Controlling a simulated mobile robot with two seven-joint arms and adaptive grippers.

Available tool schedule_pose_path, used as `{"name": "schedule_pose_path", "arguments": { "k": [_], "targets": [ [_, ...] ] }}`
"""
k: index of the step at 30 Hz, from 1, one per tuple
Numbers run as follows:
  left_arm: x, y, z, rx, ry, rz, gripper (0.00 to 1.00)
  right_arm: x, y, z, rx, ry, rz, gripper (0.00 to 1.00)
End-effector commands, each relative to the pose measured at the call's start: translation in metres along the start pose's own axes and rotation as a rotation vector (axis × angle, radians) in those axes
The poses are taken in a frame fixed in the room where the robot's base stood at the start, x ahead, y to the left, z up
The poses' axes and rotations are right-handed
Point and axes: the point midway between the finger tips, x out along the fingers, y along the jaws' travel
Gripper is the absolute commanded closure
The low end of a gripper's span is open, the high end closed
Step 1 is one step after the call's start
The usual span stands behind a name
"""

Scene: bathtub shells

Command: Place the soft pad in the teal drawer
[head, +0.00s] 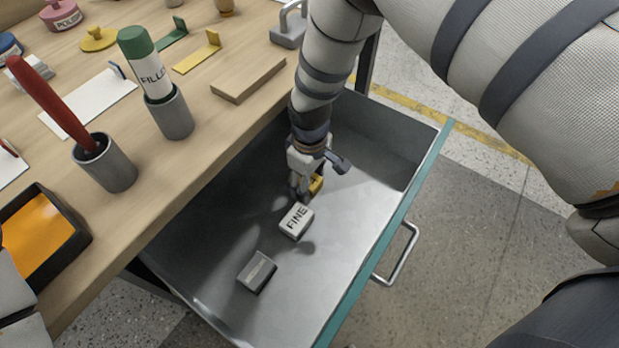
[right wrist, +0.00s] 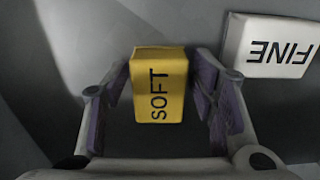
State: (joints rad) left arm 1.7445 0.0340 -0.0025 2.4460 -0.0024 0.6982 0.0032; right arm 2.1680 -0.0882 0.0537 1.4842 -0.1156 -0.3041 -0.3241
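The yellow soft pad (right wrist: 158,86), marked SOFT, lies inside the open teal-fronted drawer (head: 405,215). My right gripper reaches down into the drawer. My left gripper does not show; a pale piece at the lower left corner may be part of my left arm.
A white pad marked FINE (head: 297,220) lies close to the soft pad. A grey block (head: 257,271) lies nearer in the drawer. The bench (head: 225,125) holds a filler bottle (head: 147,65), a cup with a red-handled tool (head: 108,165) and an orange-lined tray (head: 75,245). Drawer walls surround my gripper.

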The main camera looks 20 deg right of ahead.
Motion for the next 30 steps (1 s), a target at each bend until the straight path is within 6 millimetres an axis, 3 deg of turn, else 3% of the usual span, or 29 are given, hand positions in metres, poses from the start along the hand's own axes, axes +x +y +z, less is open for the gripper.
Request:
{"name": "schedule_pose_path", "arguments": {
  "k": [10,21,25,30],
  "targets": [
    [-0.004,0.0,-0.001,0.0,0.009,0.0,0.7,-0.009,0.001,-0.001,0.0,0.003,0.002,0.42],
    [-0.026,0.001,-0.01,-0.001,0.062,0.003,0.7,-0.104,0.001,-0.001,0.0,0.007,0.004,0.42],
    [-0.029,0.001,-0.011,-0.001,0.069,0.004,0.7,-0.121,0.001,-0.001,0.0,0.005,0.002,0.42],
    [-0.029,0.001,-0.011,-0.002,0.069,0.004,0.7,-0.125,0.0,0.0,0.0,-0.001,-0.001,0.42]
  ]
}}
